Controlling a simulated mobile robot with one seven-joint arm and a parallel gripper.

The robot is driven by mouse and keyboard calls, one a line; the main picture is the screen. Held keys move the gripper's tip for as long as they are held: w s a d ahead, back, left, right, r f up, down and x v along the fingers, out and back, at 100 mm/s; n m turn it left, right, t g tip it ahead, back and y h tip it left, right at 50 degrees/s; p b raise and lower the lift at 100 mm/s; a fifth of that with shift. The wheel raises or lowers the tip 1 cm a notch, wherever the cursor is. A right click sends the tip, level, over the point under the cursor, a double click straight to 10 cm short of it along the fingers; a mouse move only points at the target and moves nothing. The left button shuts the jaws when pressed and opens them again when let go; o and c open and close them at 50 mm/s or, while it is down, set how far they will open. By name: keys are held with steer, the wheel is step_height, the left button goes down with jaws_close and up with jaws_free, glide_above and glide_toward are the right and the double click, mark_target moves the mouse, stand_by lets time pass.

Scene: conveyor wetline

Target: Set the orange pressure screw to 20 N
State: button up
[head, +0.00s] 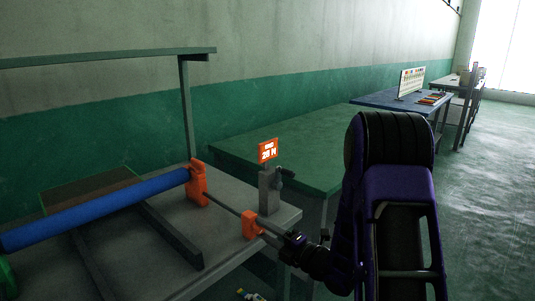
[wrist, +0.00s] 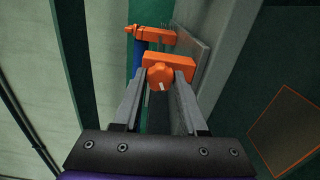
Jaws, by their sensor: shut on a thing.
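The orange pressure screw (wrist: 159,75) has a rounded head with a small white mark, seen end-on in the wrist view. My gripper (wrist: 162,82) has its two grey fingers shut on this head, one on each side. In the head view my gripper (head: 291,239) reaches the right end of the machine, beside an orange block (head: 252,225); the screw head is hidden there.
A blue roller (head: 95,211) runs to an orange bracket (head: 197,184) on the grey machine table (head: 225,260). A green table (head: 300,160) stands behind. A blue table (head: 380,100) with a white board (head: 411,82) is farther off. The floor at right (head: 485,190) is clear.

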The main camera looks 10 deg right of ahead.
steer(key=n, duration=0.3)
stand_by(0.5)
steer(key=shift+n, duration=1.4)
steer(key=shift+n, duration=1.7)
